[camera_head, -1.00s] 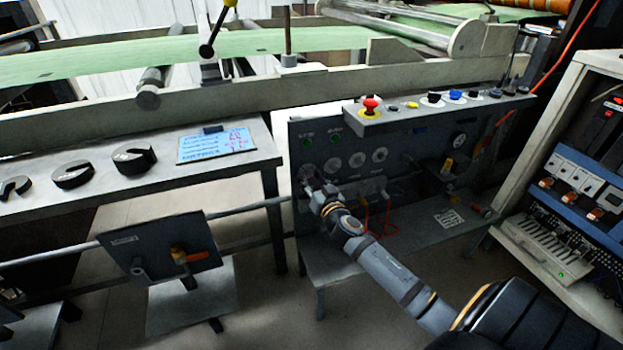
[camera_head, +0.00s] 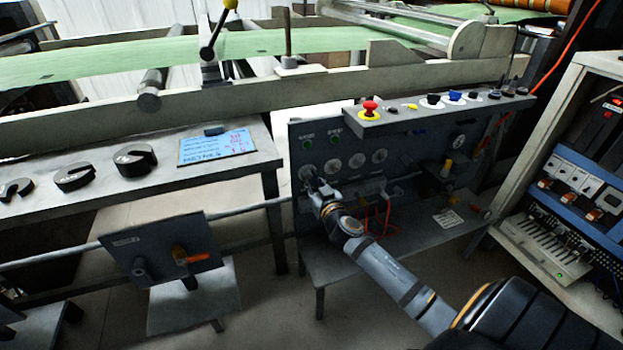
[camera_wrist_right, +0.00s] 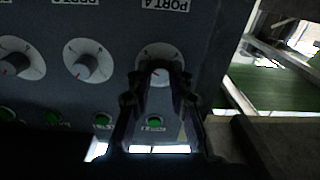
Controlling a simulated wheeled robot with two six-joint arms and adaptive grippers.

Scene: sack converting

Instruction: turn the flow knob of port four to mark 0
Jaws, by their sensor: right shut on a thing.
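The flow knob of port four (camera_wrist_right: 159,68) sits on a white round dial (camera_wrist_right: 158,50) under an upside-down label that seems to read PORT 4, in the right wrist view. A small red mark shows on the dial. The fingers of my right gripper (camera_wrist_right: 158,84) stand on either side of this knob and are shut on it, hiding part of it. In the head view, my right gripper (camera_head: 315,186) is at the leftmost dial (camera_head: 307,172) of the panel's row. The knob's exact setting is too small to read. My left gripper is in neither view.
Neighbouring knobs (camera_wrist_right: 88,63) stand close by on the same grey panel (camera_head: 430,150). Green lights (camera_wrist_right: 155,123) sit near the dials. A ledge with a red button (camera_head: 370,106) juts out above. Red looped cords (camera_head: 377,222) hang right of the gripper.

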